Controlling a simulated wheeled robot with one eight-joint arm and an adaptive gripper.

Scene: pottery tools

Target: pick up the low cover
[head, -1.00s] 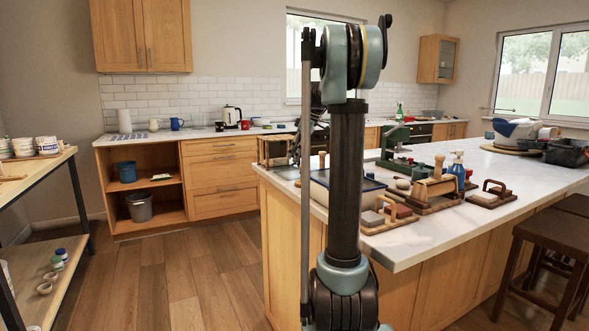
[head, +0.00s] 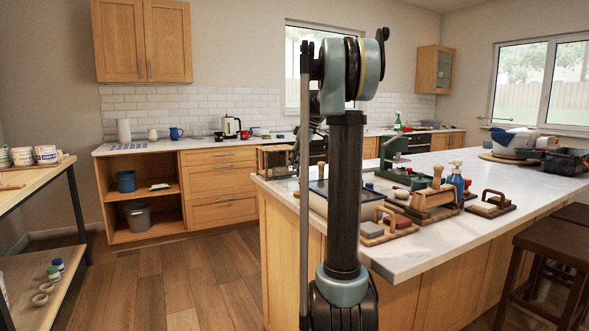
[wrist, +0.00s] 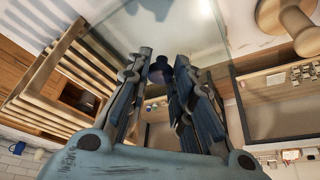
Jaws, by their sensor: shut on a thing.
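In the wrist view a clear, see-through panel, which looks like the low cover (wrist: 183,22), spreads beyond my fingertips. A dark round knob (wrist: 160,70) stands on it. My gripper (wrist: 160,78) has its two fingers closed in on this knob, one on each side. The cover's far edges run out of the picture, and I cannot tell its height above the counter. In the head view my arm hides the cover and most of my gripper.
The white island counter (head: 440,235) holds a wooden rack (head: 275,160), a green press (head: 397,160), a blue bottle (head: 456,182) and wooden-handled blocks (head: 492,204). In the wrist view the rack (wrist: 65,80) is at left and a wooden roller (wrist: 290,20) at upper right. Stools (head: 545,240) stand right.

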